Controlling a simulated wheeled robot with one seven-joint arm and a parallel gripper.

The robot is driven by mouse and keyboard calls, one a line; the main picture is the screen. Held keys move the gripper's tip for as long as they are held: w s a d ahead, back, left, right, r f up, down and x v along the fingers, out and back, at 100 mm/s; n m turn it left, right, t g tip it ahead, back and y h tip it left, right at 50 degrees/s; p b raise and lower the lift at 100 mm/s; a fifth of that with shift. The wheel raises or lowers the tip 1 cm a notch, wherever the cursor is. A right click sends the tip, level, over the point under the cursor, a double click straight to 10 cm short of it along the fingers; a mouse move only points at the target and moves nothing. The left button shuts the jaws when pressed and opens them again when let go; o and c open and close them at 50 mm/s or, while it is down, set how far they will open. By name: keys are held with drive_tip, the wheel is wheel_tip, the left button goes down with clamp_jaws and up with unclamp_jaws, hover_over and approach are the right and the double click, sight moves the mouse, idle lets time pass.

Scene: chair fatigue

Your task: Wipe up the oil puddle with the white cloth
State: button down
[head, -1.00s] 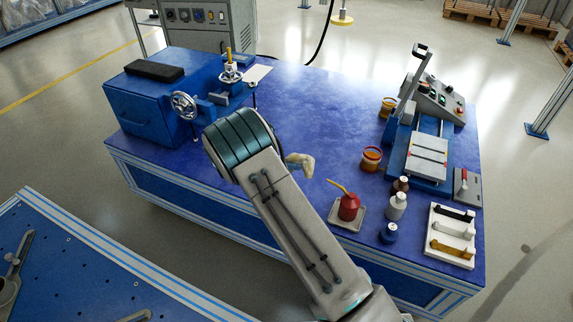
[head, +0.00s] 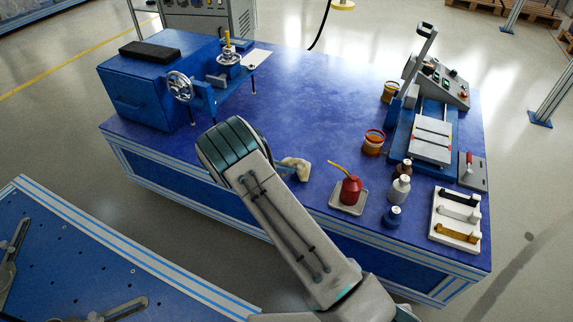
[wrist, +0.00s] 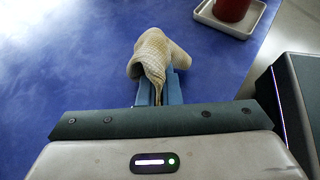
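The cream-white cloth (wrist: 158,55) is bunched up between the fingers of my gripper (wrist: 158,92) in the wrist view. The gripper is shut on it. In the head view the cloth (head: 297,168) shows just right of my wrist, over the front part of the blue table; my arm hides most of the gripper. I cannot tell whether the cloth touches the tabletop. I cannot make out the oil puddle for sure in either view; my arm and the cloth hide part of the table.
A red oil can (head: 351,189) stands in a pale tray (head: 336,205) right of the cloth. Bottles (head: 400,189), an orange-rimmed pot (head: 373,142) and a blue machine (head: 431,140) stand further right. A blue vise-like unit (head: 150,85) is at left. The table's middle (head: 310,95) is clear.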

drive_tip(key=c, duration=0.6)
unclamp_jaws()
drive_tip(key=shift+f, duration=0.25)
drive_tip(key=shift+f+b, duration=0.8)
drive_tip(key=shift+f, duration=0.65)
clamp_jaws()
drive_tip(key=shift+r, duration=0.25)
